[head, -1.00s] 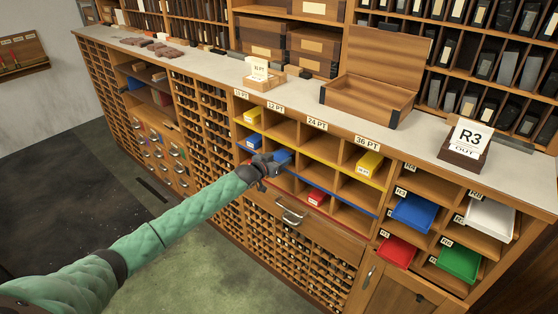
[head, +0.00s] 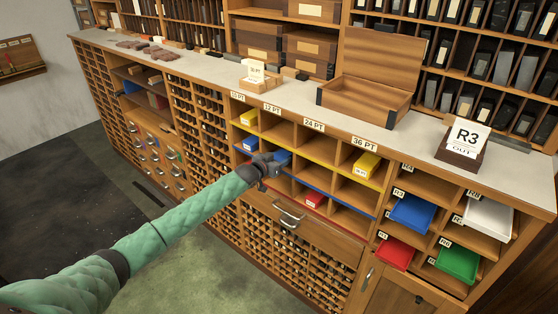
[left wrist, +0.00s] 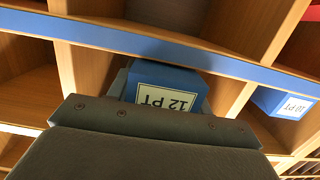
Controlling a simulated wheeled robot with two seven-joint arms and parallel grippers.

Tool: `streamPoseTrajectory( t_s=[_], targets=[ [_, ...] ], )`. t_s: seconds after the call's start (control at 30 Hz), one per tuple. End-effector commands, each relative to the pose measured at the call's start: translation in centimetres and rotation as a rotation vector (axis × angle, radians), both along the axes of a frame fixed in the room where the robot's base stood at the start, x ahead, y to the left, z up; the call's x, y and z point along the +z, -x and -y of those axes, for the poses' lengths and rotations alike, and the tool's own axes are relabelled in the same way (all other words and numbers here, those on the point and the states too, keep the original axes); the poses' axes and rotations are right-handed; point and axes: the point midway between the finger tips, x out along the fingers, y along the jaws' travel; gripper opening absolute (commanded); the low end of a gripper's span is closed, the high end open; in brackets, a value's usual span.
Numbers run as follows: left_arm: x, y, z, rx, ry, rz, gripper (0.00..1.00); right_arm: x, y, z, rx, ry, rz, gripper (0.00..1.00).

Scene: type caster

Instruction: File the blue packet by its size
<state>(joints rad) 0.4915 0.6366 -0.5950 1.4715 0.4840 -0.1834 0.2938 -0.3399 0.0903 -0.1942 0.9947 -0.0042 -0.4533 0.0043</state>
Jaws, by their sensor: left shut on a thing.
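The blue packet (left wrist: 168,82), with a white 12 PT label, is held by my left gripper. In the head view the packet (head: 282,157) shows just past the fingers, at the second column of the blue-edged middle row, below the 12 PT sign (head: 273,107). My left gripper (head: 269,164) is shut on it; the finger tips are partly hidden. How deep the packet sits in the compartment cannot be told. In the left wrist view the label reads upside down, close to the blue shelf edge (left wrist: 230,67). My right gripper is not in view.
Another blue packet (head: 250,144) lies in the compartment to the left. Yellow packets (head: 366,164) sit in the top row, a red one (head: 314,200) in the bottom row. Coloured trays (head: 412,212) are at the right. Dividers and shelf edges closely surround the gripper.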

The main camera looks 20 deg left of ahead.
Motion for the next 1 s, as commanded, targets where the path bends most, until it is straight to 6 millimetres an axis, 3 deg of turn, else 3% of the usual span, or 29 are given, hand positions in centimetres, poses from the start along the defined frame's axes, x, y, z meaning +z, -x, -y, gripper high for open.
streamPoseTrajectory(
  t_s=[1.0],
  targets=[
    [0.2, -1.9, 0.7, -0.001, 0.001, 0.003, 0.0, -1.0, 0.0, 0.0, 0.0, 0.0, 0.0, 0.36]
  ],
)
